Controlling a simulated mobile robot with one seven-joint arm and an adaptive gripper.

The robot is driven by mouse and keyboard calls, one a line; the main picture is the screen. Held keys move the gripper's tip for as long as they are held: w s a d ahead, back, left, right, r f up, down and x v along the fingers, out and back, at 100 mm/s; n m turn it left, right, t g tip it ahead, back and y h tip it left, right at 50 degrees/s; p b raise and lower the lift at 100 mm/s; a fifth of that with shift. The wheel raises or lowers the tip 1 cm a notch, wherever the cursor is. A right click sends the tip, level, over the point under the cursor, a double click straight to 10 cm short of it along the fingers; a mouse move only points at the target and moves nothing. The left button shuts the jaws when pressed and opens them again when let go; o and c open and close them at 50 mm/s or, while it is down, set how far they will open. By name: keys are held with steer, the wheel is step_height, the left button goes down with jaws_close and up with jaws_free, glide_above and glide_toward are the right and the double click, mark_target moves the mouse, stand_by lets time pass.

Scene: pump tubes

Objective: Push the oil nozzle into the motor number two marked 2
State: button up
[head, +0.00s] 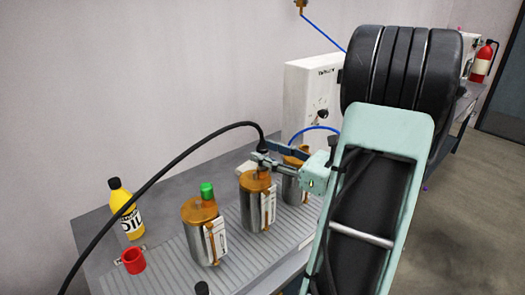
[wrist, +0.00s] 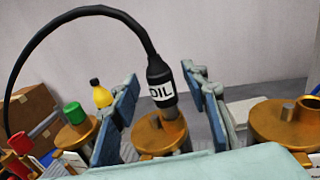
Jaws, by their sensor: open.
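The oil nozzle (wrist: 161,88) is black with a white OIL label and hangs from a black hose. It is nearly upright, with its lower end at the grey stub on the copper lid of the middle motor (wrist: 160,134). I cannot tell how deep it sits. In the head view the nozzle (head: 263,146) is partly hidden by my gripper (head: 266,155), above the same steel motor (head: 257,207). My gripper (wrist: 163,82) is open, with one finger on each side of the nozzle and visible gaps. No number 2 is readable on any motor.
A motor with a green cap (head: 207,190) stands left and another motor (head: 292,187) stands right, partly hidden by my gripper. A yellow oil bottle (head: 127,210) and a red cup (head: 133,261) are on the grey bench. The black hose (head: 165,168) arches across the left side.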

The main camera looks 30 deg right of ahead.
steer(key=v, duration=1)
stand_by(0.7)
